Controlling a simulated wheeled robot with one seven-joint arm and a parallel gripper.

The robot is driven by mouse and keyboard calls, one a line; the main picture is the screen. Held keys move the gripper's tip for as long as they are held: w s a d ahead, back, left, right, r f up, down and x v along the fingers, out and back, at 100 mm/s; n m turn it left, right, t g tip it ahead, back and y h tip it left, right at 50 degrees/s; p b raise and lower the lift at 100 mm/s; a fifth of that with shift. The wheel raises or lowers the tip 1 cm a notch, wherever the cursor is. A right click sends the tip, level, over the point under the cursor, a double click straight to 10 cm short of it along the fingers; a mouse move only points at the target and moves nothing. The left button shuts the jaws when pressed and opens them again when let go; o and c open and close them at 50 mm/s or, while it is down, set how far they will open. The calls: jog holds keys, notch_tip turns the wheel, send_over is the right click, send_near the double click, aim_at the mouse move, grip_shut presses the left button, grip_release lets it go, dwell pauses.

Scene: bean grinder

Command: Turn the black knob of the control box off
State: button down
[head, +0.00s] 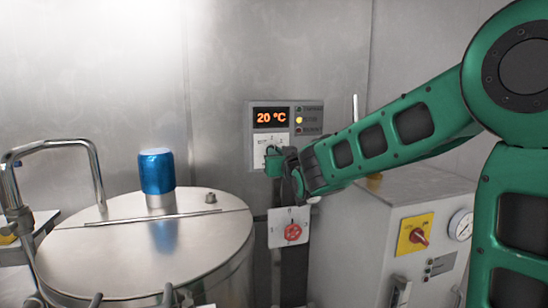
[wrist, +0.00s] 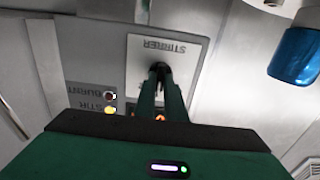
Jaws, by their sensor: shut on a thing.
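The control box (head: 309,113) is on the steel wall, with an orange 20 °C display and a column of indicator lights, the yellow one lit. It appears upside down in the wrist view (wrist: 88,60), with a white STIRRER plate (wrist: 143,60). My gripper (head: 273,160) reaches in from the right, at the lower part of the box. In the wrist view its two narrow green fingers (wrist: 160,74) are close together on the black knob (wrist: 158,67) at the plate. The fingers hide most of the knob, so its pointing direction cannot be told.
A steel vessel (head: 140,255) with a blue motor cap (head: 157,172) stands at left. A second plate with a red knob (head: 292,232) is below the control box. A grey cabinet (head: 360,235) with a red-and-yellow switch (head: 415,235) and a gauge (head: 461,225) stands at right, under my arm.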

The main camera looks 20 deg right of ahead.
jog(key=shift+n, duration=0.3)
jog(key=shift+a+f+n, duration=0.1)
jog(key=shift+n, duration=1.95)
jog(key=shift+a+n, duration=0.1)
jog(key=shift+n, duration=1.95)
jog(key=c, duration=1.8)
grip_release()
jog(key=s, duration=1)
jog(key=shift+s, duration=0.35)
